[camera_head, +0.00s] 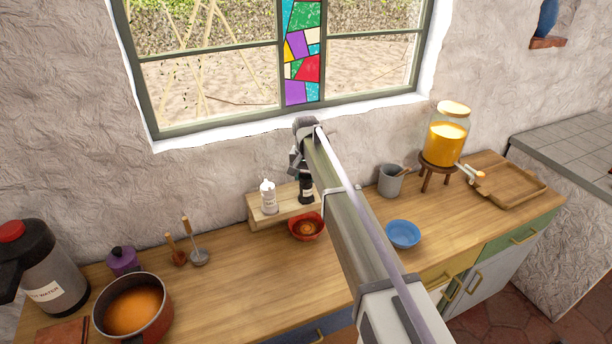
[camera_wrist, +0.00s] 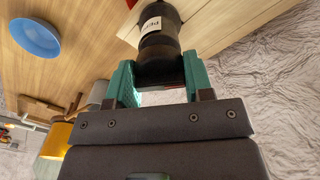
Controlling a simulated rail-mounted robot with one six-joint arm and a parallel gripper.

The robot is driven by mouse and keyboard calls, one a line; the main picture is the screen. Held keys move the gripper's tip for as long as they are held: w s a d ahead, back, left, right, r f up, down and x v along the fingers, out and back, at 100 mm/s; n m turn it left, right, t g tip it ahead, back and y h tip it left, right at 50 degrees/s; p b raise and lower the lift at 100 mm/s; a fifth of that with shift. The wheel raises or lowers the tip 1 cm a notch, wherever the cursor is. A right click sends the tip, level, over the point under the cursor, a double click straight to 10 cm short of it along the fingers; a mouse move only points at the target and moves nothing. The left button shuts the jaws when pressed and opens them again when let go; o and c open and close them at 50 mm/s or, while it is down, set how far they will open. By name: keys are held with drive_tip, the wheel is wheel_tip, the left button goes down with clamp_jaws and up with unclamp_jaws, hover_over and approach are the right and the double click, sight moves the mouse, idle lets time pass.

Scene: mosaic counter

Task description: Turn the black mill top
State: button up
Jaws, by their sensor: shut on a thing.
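The black mill (camera_head: 306,194) stands upright on a small raised wooden shelf (camera_head: 257,219), partly hidden by my arm in the head view. In the wrist view the black mill (camera_wrist: 160,28) shows its dark body and a white label with dark letters. My gripper (camera_wrist: 159,82) has teal fingers, one on each side of the mill's top, and is shut on it. In the head view the gripper (camera_head: 301,172) comes from above, and its contact with the top is hard to make out.
A white mill (camera_head: 268,201) stands left of the black one on the shelf. A red bowl (camera_head: 318,229) sits just in front. A blue bowl (camera_head: 403,234), grey crock (camera_head: 390,181) and juice dispenser (camera_head: 446,137) are to the right. A pot (camera_head: 160,324) and flask (camera_head: 45,268) are left.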

sight(306, 173)
drive_tip(key=o, duration=0.9)
wheel_tip(306, 173, up, 11)
drive_tip(key=p, duration=1)
drive_tip(key=shift+f+p, duration=0.1)
drive_tip(key=shift+p, duration=0.3)
